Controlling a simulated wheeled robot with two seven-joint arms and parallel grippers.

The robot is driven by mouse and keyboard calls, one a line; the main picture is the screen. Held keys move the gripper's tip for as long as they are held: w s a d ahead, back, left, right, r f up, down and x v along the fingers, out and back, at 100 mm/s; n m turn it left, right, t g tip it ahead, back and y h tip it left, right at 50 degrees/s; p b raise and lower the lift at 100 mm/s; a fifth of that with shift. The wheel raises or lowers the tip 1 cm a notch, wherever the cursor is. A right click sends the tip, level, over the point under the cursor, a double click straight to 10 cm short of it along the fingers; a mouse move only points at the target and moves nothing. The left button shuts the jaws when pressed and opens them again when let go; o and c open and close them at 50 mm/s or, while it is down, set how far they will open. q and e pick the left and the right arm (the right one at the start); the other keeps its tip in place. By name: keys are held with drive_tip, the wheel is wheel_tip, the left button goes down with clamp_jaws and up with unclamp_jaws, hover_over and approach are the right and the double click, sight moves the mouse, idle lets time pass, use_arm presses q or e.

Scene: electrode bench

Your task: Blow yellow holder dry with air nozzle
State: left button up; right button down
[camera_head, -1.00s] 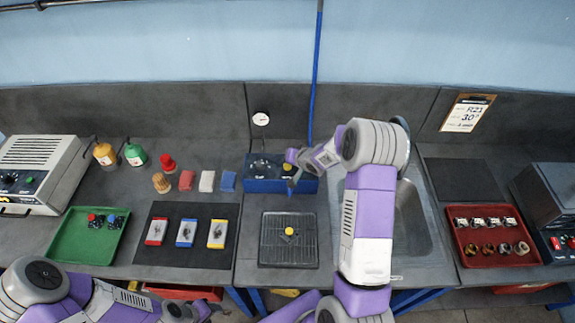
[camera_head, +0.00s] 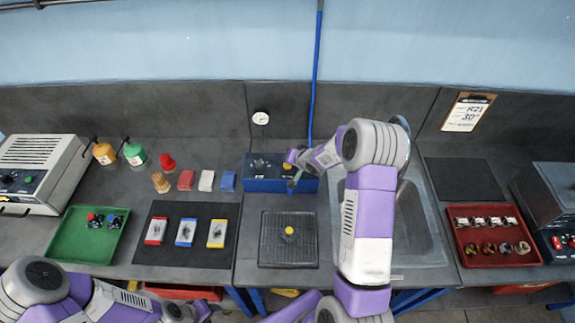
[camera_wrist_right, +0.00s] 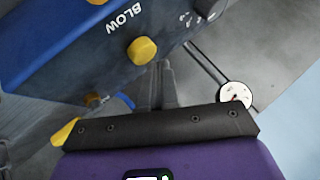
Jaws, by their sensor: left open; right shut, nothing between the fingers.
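The yellow holder (camera_head: 289,231) sits on the dark ribbed mat (camera_head: 270,254) at the middle front of the bench; only its yellow top stands out. The blue box (camera_head: 262,185) behind it has a yellow BLOW knob, which shows large in the right wrist view (camera_wrist_right: 142,51). My right gripper (camera_head: 293,182) is at the front of this box, shut and empty. In the right wrist view its fingertips (camera_wrist_right: 164,66) are close beside the knob; contact is unclear. I cannot make out the air nozzle. My left gripper (camera_head: 200,311) is open at the lower edge, partly cut off.
The sink (camera_head: 425,235) lies right of my right arm. A green tray (camera_head: 65,245) and a dark mat (camera_head: 170,255) with three coloured blocks are on the left. A red tray (camera_head: 490,262) is on the right. A round gauge (camera_head: 260,118) stands behind the box.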

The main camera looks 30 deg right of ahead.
sight(289, 166)
drive_tip(key=shift+f+b, duration=0.55)
drive_tip(key=shift+f, duration=0.25)
idle(0.7)
drive_tip(key=shift+r, duration=0.1)
drive_tip(key=shift+r+p, duration=0.95)
drive_tip(key=shift+r, duration=0.05)
wheel_tip(289, 166, up, 5)
drive_tip(key=p, duration=0.4)
idle(0.8)
